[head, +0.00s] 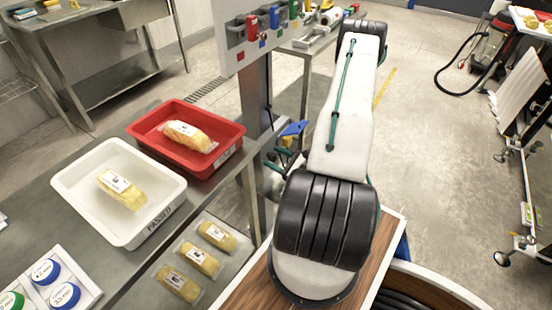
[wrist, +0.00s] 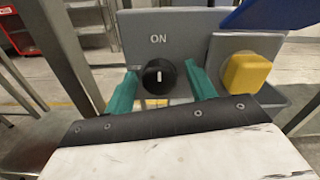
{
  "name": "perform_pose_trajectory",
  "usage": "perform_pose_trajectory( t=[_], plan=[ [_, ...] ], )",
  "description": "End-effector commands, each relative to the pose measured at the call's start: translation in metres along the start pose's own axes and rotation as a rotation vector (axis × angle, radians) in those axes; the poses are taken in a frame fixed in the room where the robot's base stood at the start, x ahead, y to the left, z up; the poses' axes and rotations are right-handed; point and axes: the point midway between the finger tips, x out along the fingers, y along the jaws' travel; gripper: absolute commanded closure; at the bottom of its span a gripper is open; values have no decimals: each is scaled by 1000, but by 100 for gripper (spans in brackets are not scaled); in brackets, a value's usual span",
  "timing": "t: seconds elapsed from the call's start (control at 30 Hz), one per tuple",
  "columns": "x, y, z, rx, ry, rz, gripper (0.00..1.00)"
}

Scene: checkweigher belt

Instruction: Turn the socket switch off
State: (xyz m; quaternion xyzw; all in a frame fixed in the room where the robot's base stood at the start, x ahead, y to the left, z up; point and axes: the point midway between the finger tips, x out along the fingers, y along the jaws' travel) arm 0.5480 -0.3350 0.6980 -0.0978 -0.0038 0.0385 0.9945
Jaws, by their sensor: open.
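In the wrist view a grey switch box (wrist: 135,42) carries a round black knob (wrist: 150,80) with a white mark. The mark stands upright, towards the word ON above it. My gripper (wrist: 161,72) is open, with one teal finger on each side of the knob. I cannot tell whether either finger touches it. To the right of the knob is a yellow plug-like block (wrist: 247,73), under a raised blue flap (wrist: 275,12). In the head view the blue flap (head: 293,128) shows beside the post, and my arm hides most of the switch.
On the left a steel table holds a white tray (head: 63,181) and a red tray (head: 222,127), each with a wrapped pack. Several packs lie beside them. A grey panel (head: 229,61) with coloured holders hangs on the post. Open floor (head: 430,140) lies to the right.

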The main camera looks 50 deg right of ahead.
Motion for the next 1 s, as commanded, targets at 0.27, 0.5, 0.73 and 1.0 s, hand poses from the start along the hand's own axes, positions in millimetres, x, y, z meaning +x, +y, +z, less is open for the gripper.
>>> perform_pose_trajectory(
  t=[0.27, 0.5, 0.73, 1.0],
  plan=[
    [1, 0, 0, 0, 0, 1, 50],
    [1, 0, 0, 0, 0, 1, 88],
    [1, 0, 0, -26, 0, 1, 88],
    [1, 0, 0, -167, 0, 2, 88]
  ],
)
